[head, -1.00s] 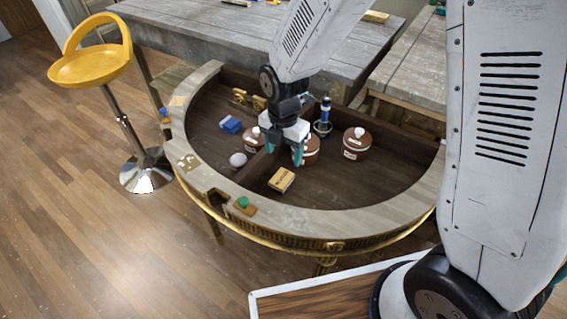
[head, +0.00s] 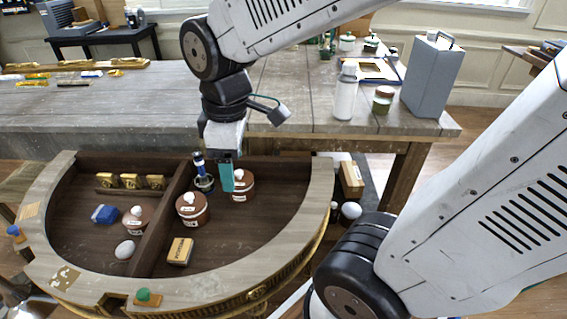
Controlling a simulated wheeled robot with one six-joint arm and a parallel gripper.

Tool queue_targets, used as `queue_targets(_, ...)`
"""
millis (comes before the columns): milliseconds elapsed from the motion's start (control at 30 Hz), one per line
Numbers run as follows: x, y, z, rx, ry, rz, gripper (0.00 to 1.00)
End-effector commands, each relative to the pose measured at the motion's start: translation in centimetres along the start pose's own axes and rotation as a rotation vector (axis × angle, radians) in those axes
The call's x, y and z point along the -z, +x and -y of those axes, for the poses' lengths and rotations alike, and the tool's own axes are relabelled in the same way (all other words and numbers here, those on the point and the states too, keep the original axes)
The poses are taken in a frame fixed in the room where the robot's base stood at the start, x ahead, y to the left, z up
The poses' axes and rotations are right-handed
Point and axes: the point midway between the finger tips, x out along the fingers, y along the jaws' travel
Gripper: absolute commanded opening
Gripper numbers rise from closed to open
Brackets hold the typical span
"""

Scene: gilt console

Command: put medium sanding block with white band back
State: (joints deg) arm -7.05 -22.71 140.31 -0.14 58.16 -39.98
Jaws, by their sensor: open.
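My gripper (head: 227,174) hangs over the right half of the half-round console (head: 225,285), its teal fingers pointing down in front of a brown lidded jar (head: 243,187). It is open and no held object shows. A tan block with a dark label (head: 180,251) lies in the console's right compartment, below and left of the gripper. A small blue block (head: 104,214) lies in the left compartment. I cannot make out a clear white band on either block, so I cannot tell which is the medium sanding block.
A wooden divider (head: 160,232) splits the console. Behind is a grey table (head: 130,115) with a white bottle (head: 346,92).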

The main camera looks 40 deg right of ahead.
Motion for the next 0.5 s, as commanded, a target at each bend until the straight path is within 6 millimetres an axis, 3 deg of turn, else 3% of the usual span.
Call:
queue_targets(100, -4.1, -2.4, 1.7, -0.019, 0.332, -0.02, 0.67)
queue_targets(200, -6.6, -3.4, 3.0, -0.024, 0.557, -0.028, 0.67)
queue_targets(333, -8.6, -4.0, 4.3, -0.026, 0.745, -0.033, 0.67)
queue_targets(500, -9.3, -4.1, 4.8, -0.027, 0.827, -0.034, 0.67)
